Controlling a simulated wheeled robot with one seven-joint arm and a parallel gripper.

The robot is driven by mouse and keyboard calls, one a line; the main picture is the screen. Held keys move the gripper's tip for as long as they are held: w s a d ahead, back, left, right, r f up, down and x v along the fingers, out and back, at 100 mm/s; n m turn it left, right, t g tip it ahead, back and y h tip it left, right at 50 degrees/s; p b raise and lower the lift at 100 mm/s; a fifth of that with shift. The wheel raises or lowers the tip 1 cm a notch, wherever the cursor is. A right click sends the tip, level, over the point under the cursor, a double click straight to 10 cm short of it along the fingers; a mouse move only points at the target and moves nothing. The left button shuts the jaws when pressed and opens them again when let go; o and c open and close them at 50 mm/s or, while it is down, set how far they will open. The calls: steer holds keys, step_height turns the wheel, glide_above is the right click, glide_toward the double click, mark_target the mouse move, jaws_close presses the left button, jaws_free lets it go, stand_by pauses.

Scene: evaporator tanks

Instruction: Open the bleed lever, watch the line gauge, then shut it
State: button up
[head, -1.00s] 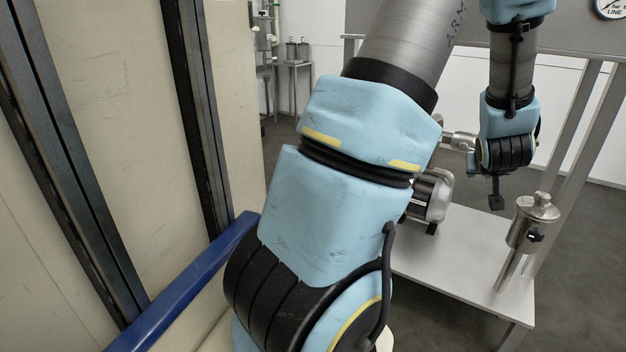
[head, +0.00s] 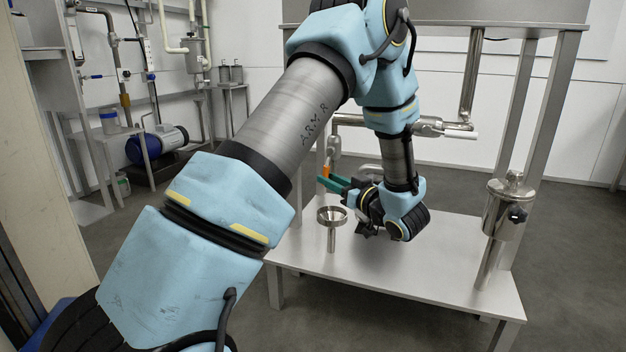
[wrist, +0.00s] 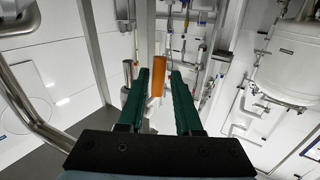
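The orange bleed lever (head: 326,171) hangs below the pipework at the frame's left side. My gripper (head: 332,183) has green fingers pointing left in the head view, at the lever. In the wrist view my gripper (wrist: 159,85) is open, its fingers apart. Whether the left finger touches the lever I cannot tell. The line gauge is not in either view now.
A steel pot (head: 508,208) stands at the bench's right. A steel pipe (head: 469,85) runs down to the valve line behind my arm. Free floor lies to the right.

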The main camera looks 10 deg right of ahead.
steer(key=b+x, duration=0.1)
steer(key=x, duration=0.4)
steer(key=shift+w+a+b, duration=0.15)
steer(key=shift+w+b, duration=0.25)
jaws_close()
stand_by(1.1)
